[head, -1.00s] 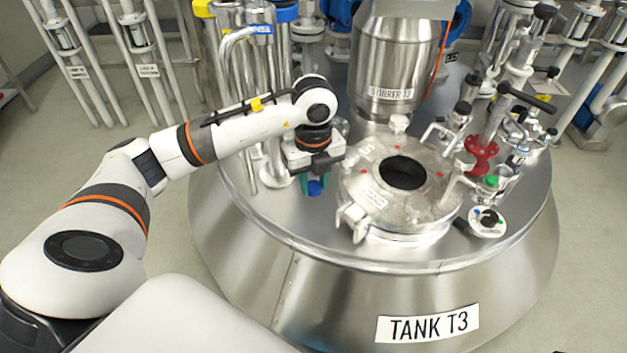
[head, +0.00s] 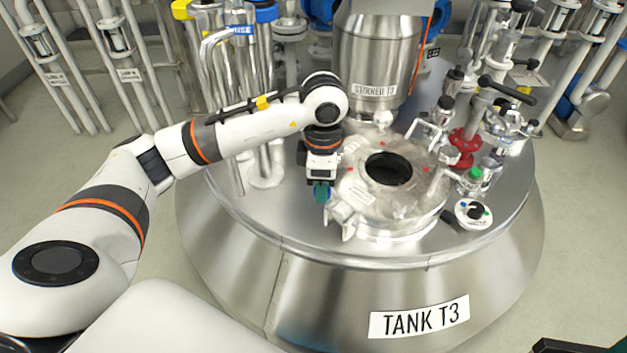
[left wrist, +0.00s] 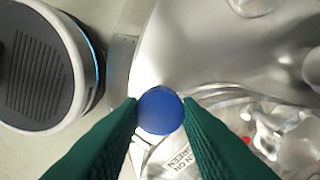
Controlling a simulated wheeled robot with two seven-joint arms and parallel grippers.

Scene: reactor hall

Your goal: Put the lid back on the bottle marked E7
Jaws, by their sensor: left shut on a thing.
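My left gripper (head: 321,193) is above the tank top, just left of the open round manhole. In the left wrist view its green fingers (left wrist: 160,112) are shut on a round blue lid (left wrist: 159,110), seen from above. In the head view the lid is mostly hidden by the fingers. A small bottle with a green cap (head: 475,175) stands right of the manhole. No E7 mark is readable on anything, so I cannot tell which is the E7 bottle. A dark piece with a green edge at the bottom right corner seems to be my right gripper, mostly cut off.
The manhole flange (head: 358,205) has clamps around its rim. A round white dish (head: 474,222) with small coloured tops sits to its right. A red valve (head: 464,148) and pipes crowd the right. The stirrer housing (head: 378,60) stands behind. The front left tank top is clear.

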